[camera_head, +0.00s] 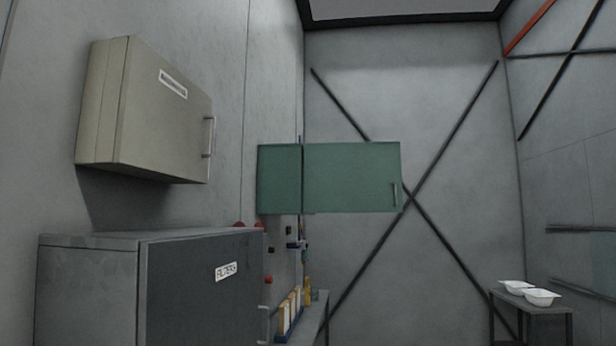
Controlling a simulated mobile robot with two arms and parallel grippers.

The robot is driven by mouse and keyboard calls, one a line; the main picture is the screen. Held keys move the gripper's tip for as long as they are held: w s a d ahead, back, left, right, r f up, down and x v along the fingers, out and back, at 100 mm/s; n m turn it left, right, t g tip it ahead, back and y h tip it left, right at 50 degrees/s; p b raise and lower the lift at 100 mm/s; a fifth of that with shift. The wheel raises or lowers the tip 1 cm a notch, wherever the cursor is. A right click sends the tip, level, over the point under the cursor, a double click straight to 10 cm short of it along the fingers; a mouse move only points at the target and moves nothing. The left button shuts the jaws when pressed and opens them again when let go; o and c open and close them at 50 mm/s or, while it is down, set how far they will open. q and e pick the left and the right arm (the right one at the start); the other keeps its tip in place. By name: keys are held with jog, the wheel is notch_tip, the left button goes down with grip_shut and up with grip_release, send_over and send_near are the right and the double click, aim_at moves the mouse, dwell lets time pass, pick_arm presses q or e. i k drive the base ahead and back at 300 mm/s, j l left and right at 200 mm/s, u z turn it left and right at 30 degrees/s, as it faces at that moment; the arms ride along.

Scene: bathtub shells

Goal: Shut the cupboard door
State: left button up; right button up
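A green wall cupboard (279,179) hangs on the left wall, near the middle of the head view. Its green door (348,178) stands wide open, sticking out to the right from the cupboard's near front edge. The door's outer face is toward me, with a small upright handle (395,194) near its free right edge. The cupboard's inside is hidden behind its side and the door. Neither of my grippers is in view.
A beige wall cabinet (160,110) hangs nearer on the left, above a dark grey labelled cabinet (200,285). A bench (313,318) with bottles and boxes stands below the green cupboard. White trays (540,297) sit on a small table at right. The middle looks clear.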

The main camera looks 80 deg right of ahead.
aim_at(345, 178)
jog(key=z, duration=3)
jog(key=i+l+u, duration=0.1)
jog(key=u, duration=0.3)
jog(key=i+l+u, duration=0.2)
jog(key=u, duration=0.25)
jog(key=i+l+u, duration=0.1)
jog(key=l, duration=0.25)
jog(key=i+l+u, duration=0.15)
jog(key=i+l, duration=0.15)
jog(key=i+l+u, duration=0.1)
jog(key=l, duration=0.35)
jog(key=i+l+u, duration=0.15)
jog(key=l, duration=0.25)
jog(key=i+l+u, duration=0.1)
jog(key=l, duration=0.35)
jog(key=i, duration=0.05)
